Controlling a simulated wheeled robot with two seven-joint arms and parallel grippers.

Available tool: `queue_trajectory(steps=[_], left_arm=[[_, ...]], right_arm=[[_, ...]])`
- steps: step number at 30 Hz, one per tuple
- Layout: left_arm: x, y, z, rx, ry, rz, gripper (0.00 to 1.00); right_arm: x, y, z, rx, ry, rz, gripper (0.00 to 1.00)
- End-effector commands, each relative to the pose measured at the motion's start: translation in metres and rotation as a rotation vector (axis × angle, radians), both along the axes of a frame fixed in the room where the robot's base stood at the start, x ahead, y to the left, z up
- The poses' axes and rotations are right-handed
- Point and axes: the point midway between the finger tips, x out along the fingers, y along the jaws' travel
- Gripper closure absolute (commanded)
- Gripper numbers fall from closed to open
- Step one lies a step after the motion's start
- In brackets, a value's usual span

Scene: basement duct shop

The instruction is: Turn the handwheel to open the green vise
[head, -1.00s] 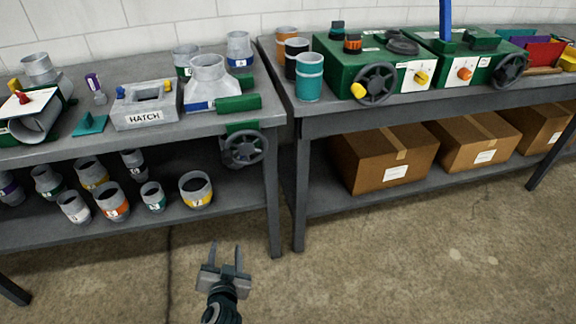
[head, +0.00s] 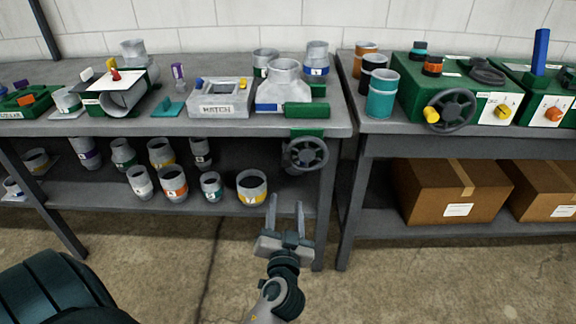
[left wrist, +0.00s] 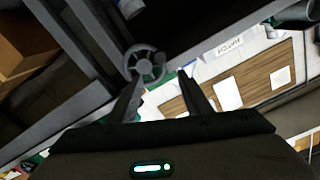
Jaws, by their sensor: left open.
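The green vise (head: 306,110) is mounted at the front right corner of the left bench. Its dark grey handwheel (head: 305,154) hangs at the bench's front edge. The handwheel also shows in the left wrist view (left wrist: 145,65), just beyond my fingertips and a little left of the middle. My left gripper (head: 286,213) is open and empty, fingers pointing toward the bench. In the head view it is below the handwheel and apart from it. In the left wrist view the two fingers (left wrist: 160,84) stand spread. My right gripper is not in view.
The left bench (head: 170,125) carries a grey HATCH box (head: 219,105) and metal duct fittings. Several numbered collars stand on its lower shelf. The right bench (head: 480,137) has a green machine with a similar dark handwheel (head: 450,111). Cardboard boxes (head: 450,192) sit below. The floor in front is clear.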

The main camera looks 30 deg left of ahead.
Motion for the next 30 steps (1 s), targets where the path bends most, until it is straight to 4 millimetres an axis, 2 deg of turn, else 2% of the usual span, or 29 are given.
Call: queue_trajectory(steps=[6,8,24,30], left_arm=[[0.020,0.012,0.002,0.005,0.000,0.000,0.55],[0.027,0.017,0.002,0.004,0.001,-0.001,0.55],[0.109,0.067,0.002,0.004,0.003,0.000,0.55],[0.132,0.081,0.001,0.001,0.001,-0.001,0.55]], right_arm=[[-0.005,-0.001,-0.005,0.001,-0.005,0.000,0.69],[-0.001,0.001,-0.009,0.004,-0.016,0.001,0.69],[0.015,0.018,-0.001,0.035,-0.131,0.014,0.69],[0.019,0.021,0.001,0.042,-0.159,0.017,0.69]])
